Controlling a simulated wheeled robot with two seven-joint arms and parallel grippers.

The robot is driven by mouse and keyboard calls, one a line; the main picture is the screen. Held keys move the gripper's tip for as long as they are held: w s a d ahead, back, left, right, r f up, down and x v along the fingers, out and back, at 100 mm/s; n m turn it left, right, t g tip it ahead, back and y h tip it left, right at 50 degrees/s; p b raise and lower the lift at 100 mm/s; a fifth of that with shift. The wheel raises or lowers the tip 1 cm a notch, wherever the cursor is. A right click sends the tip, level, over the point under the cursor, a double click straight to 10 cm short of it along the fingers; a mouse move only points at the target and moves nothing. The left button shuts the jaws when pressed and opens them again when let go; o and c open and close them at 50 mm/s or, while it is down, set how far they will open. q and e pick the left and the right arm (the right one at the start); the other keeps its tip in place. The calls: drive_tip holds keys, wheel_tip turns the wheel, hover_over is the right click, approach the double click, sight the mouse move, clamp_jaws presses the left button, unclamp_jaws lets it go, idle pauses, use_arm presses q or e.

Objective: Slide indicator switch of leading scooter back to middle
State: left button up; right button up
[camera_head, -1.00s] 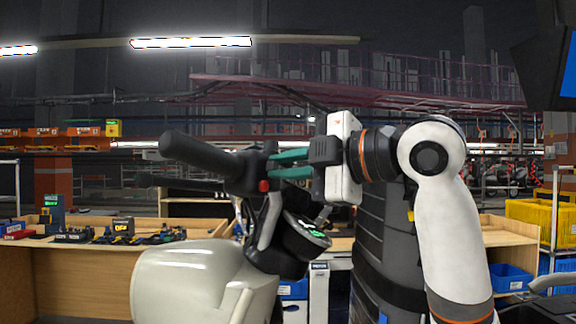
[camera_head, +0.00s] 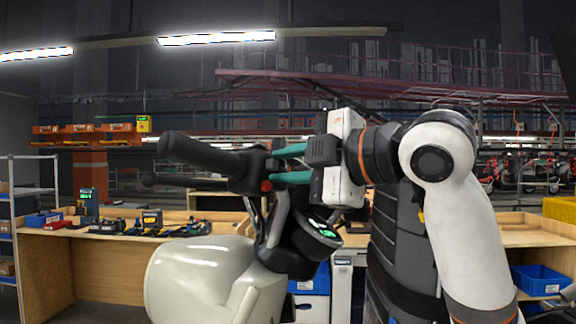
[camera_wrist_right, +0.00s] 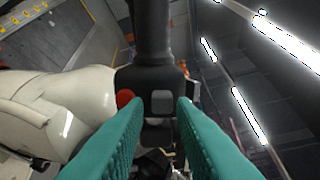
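The scooter's cream front body (camera_head: 205,275) fills the lower middle of the head view. Its black handlebar grip (camera_head: 200,153) points left. The black switch housing (camera_head: 246,170) carries a red button (camera_head: 267,186). In the right wrist view, the red button (camera_wrist_right: 125,98) and a grey square switch (camera_wrist_right: 161,101) sit on the housing face. My right gripper (camera_head: 272,165) is at the housing, its two teal fingers apart. In the wrist view the fingertips (camera_wrist_right: 160,103) lie either side of the grey switch; contact cannot be told. My left gripper is out of view.
A lit round display (camera_head: 322,230) sits below my right gripper. A wooden bench (camera_head: 100,245) with several tools stands behind at left. A blue bin (camera_head: 537,280) stands at right. A second black bar (camera_head: 180,182) shows beyond the grip.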

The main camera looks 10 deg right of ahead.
drive_tip(key=b+v, duration=0.3)
drive_tip(key=v, duration=0.9)
drive_tip(key=shift+a, duration=0.15)
